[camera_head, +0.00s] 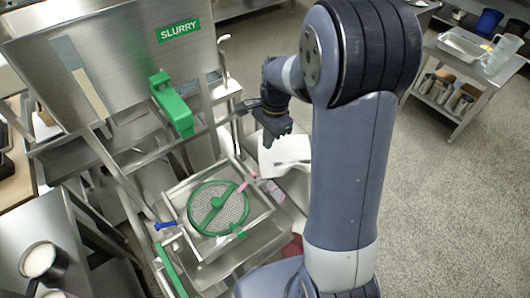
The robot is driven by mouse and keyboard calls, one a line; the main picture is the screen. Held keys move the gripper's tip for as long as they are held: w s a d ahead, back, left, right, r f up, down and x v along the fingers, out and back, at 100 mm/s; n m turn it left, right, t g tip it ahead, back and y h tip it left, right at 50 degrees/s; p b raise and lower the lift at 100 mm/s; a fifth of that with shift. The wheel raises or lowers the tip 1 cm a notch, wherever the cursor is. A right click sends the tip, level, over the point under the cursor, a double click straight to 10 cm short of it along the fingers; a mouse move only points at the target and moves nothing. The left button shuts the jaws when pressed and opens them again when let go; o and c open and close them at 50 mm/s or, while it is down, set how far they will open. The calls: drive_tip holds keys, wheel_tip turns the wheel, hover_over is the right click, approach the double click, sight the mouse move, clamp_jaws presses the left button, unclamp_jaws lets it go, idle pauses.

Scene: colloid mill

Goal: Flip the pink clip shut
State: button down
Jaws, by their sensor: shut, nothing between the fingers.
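A pink clip (243,186) shows at the upper right edge of a round green-rimmed mesh screen (203,222). The screen sits in a square metal frame (262,217). The clip looks tilted outward from the rim, but it is small and I cannot tell its exact angle. My gripper (268,141) is shut and empty, pointing down. In the picture it is above and to the right of the pink clip, apart from it. My arm comes in from the right and does not cover the clip.
A blue handle (165,226) sticks out at the frame's left, and a green tab (240,235) is at its front. A green handle (172,104) hangs on the SLURRY hopper (110,45). A white cloth-like item (287,154) lies behind my gripper.

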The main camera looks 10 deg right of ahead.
drive_tip(key=shift+w+d+r, duration=0.1)
drive_tip(key=shift+d+r, duration=0.05)
drive_tip(key=shift+r, duration=0.65)
drive_tip(key=shift+w+d+r, duration=0.1)
drive_tip(key=shift+d+r, duration=0.05)
drive_tip(key=shift+r, duration=0.65)
wheel_tip(320, 180, down, 9)
drive_tip(key=p, duration=0.2)
drive_tip(key=shift+s+a+f, duration=0.2)
drive_tip(key=shift+s+a, duration=0.05)
drive_tip(key=shift+a, duration=0.15)
drive_tip(key=shift+f, duration=0.1)
